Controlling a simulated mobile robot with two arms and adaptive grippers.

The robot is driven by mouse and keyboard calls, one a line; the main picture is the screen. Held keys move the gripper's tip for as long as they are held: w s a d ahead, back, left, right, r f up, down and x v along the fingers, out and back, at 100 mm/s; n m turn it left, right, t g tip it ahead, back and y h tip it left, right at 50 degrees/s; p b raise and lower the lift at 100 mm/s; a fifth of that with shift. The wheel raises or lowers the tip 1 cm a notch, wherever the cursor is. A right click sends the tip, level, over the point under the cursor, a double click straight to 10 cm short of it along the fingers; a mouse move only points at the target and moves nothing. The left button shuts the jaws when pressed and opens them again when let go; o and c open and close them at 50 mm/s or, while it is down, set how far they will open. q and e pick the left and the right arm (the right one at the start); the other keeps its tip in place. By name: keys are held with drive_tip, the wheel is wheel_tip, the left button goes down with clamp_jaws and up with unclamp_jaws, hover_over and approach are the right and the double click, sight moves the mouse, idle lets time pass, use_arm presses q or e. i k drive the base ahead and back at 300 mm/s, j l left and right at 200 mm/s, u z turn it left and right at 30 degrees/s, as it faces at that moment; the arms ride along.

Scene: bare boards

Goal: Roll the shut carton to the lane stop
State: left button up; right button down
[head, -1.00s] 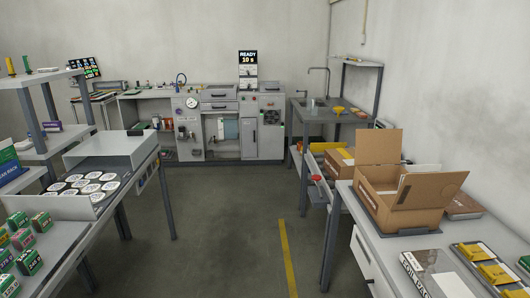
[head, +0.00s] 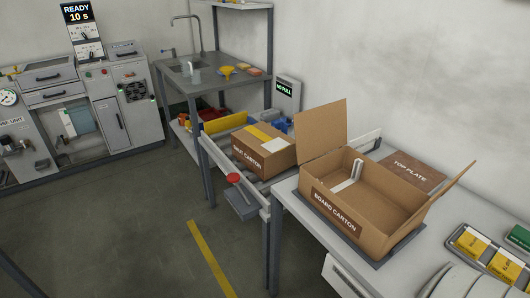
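A shut brown carton (head: 264,148) with yellow tape and a white label on top sits on the low lane (head: 264,198) between the sink bench and the right-hand table. Its front lettering is only partly readable. A yellow upright panel (head: 225,129) stands at the lane's far left end, apart from the carton; I cannot tell for sure that it is the lane stop. Neither gripper is in view. A white rounded segment at the lower right looks like part of my own arm.
An open carton marked BOARD CARTON (head: 343,217) stands on the right table, flaps up. A red knob (head: 233,177) juts from the lane's front. The floor (head: 150,215) left of the lane is clear.

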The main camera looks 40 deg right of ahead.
sight(267, 151)
drive_tip(key=i+j+z, duration=0.1)
drive_tip(key=i+z, duration=0.35)
drive_tip(key=i+j+z, duration=0.2)
drive_tip(key=i+z, duration=0.2)
drive_tip(key=i+j+z, duration=0.65)
drive_tip(key=j+z, duration=0.25)
drive_tip(key=l, duration=0.1)
